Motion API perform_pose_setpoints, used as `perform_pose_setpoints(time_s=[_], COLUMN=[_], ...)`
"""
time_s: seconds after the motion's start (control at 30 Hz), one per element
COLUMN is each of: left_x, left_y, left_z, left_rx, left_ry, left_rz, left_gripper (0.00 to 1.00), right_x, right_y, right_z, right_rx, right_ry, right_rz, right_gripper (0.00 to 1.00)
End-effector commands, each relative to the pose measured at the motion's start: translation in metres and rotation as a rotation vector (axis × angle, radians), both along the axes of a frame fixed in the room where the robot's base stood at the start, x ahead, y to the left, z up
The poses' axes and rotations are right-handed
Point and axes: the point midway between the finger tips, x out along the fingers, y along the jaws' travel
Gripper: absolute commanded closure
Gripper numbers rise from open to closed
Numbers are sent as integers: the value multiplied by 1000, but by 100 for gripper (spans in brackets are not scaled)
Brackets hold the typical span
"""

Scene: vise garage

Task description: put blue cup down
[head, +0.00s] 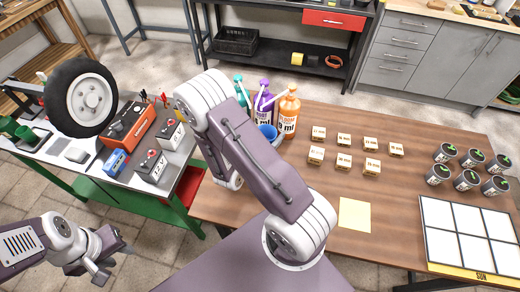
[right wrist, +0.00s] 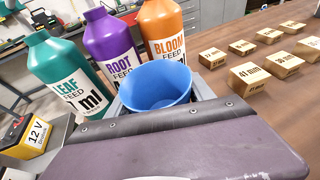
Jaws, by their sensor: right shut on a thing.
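The blue cup (right wrist: 158,85) is upright and open at the top in the right wrist view. My right gripper (right wrist: 160,103) is shut on it, with a finger on each side. In the head view only part of the blue cup (head: 268,132) shows beside my right arm, which hides most of that gripper. The cup is close in front of the bottles, near the wooden table's left end. I cannot tell whether its base touches the table. My left gripper (head: 112,262) is empty and looks open, low at the left, away from the cup.
Teal (right wrist: 66,75), purple (right wrist: 110,40) and orange (right wrist: 162,28) feed bottles stand just behind the cup. Several labelled wooden blocks (head: 343,160), dark cans (head: 466,180) and a white panelled tray (head: 455,235) are on the wooden table (head: 400,210). A yellow sheet (head: 355,214) lies near its front.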

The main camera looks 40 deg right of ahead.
Motion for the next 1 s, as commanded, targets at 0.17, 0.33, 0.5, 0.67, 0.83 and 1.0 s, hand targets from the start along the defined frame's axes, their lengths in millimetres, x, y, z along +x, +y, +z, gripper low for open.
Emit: perform_pose_setpoints(time_s=[0.17,0.33,0.5,0.67,0.83,1.0], left_x=[1,1,1,1,1,1], left_y=[0,0,0,0,0,0], left_z=[7,7,5,3,3,0], left_rx=[0,0,0,0,0,0], left_ry=[-3,-3,-2,-2,-2,-2], left_rz=[0,0,0,0,0,0], left_gripper=[64,64,64,64,64,64], right_x=[27,37,37,37,38,38], right_y=[8,11,11,11,11,11], right_z=[-14,-21,-34,-60,-62,-65], right_rx=[0,-1,-2,-1,-1,-1], right_ry=[3,4,9,7,4,5], right_rz=[1,-1,-1,0,0,1], right_gripper=[78,78,78,78,78,78])
